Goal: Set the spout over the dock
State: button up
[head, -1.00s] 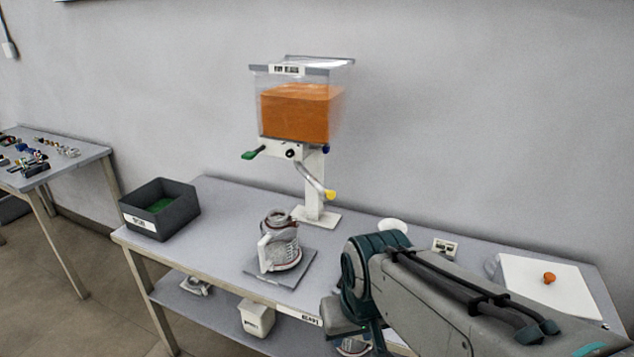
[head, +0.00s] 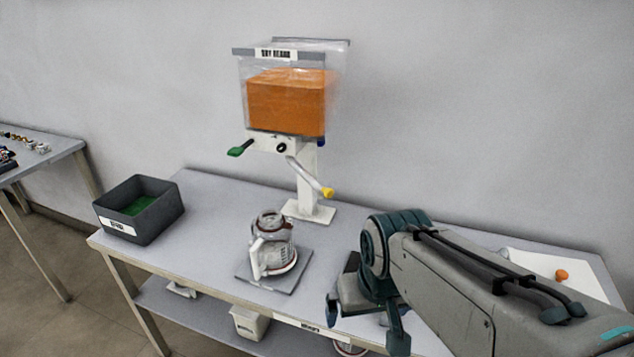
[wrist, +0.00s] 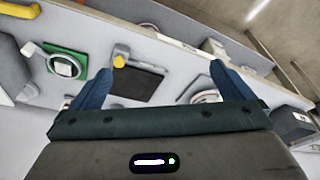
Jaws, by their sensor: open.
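The spout is a grey tube with a yellow tip (head: 327,192), hanging off the white stand under a clear hopper of orange contents (head: 287,103). A green lever (head: 240,147) sticks out left of the stand. The tip points down and to the right. A dark square pad (head: 262,283), perhaps the dock, lies in front with a glass carafe (head: 272,245) on it, left of the tip. My gripper (head: 366,325) is open and empty, right of the pad near the table's front edge. Its two fingers also show in the wrist view (wrist: 160,70), where a yellow-tipped part (wrist: 120,57) and a dark square (wrist: 135,86) appear beyond them.
A dark bin with green inside (head: 138,210) stands at the table's left end. A white board with an orange knob (head: 562,275) lies at the right, behind my arm. A lower shelf holds a white container (head: 249,322). The tabletop between bin and pad is clear.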

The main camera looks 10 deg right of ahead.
aim_at(322, 192)
jog(key=k, duration=0.5)
jog(key=u, duration=0.95)
jog(key=i, duration=0.85)
jog(key=z, duration=1.9)
